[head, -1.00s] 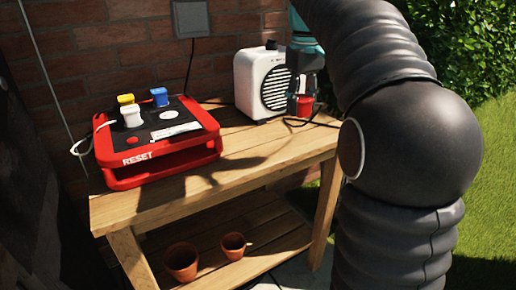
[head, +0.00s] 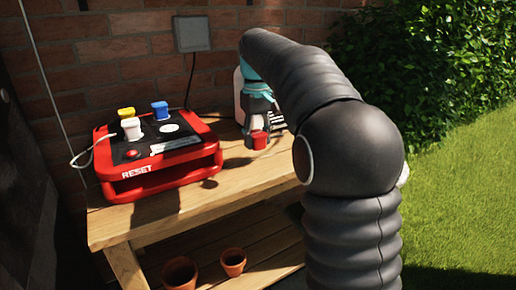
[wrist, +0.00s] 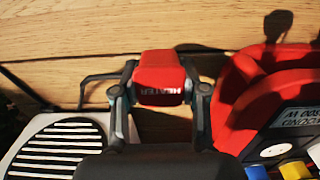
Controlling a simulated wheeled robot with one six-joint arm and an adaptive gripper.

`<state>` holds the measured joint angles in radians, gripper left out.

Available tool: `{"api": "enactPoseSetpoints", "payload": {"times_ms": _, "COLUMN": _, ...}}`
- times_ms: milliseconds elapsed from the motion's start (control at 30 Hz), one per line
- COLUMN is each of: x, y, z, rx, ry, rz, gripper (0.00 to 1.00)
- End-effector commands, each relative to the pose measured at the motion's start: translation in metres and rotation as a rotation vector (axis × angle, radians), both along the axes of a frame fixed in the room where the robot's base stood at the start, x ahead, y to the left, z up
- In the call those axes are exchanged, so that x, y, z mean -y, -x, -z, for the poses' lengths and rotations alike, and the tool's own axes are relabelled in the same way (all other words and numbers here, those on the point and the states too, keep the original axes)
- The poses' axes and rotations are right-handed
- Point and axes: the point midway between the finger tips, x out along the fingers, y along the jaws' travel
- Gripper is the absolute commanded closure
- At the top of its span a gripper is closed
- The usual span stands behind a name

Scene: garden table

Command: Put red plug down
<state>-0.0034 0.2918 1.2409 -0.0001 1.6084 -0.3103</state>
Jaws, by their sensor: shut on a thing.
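The red plug (head: 259,140), marked HEATER in the wrist view (wrist: 160,76), is between the two fingers of my gripper (head: 258,132). My gripper is shut on it, with a finger on each side in the wrist view (wrist: 160,92). It appears to be held above the wooden table (head: 180,215), right of the red power station (head: 160,180) and apart from it. The power station carries a yellow plug (head: 126,113), a blue plug (head: 160,110) and a white plug (head: 131,128) on its black top, with a round red button (head: 131,154) at the front.
The white heater (wrist: 58,150) stands behind my gripper, mostly hidden in the head view. A dark cable (wrist: 60,110) runs across the tabletop. Bare tabletop lies in front of the power station. Two clay pots (head: 233,262) stand on the lower shelf. A brick wall is behind.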

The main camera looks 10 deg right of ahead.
Motion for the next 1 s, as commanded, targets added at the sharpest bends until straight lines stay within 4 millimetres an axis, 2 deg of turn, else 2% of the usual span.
{"api": "enactPoseSetpoints", "payload": {"times_ms": 100, "x": 0.000, "y": 0.001, "z": 0.020, "rx": -0.003, "ry": 0.000, "rz": 0.000, "gripper": 1.00}}
{"api": "enactPoseSetpoints", "payload": {"times_ms": 200, "x": 0.000, "y": 0.001, "z": 0.030, "rx": -0.002, "ry": 0.000, "rz": 0.000, "gripper": 1.00}}
{"api": "enactPoseSetpoints", "payload": {"times_ms": 1000, "x": 0.000, "y": 0.001, "z": 0.044, "rx": -0.001, "ry": 0.000, "rz": -0.001, "gripper": 1.00}}
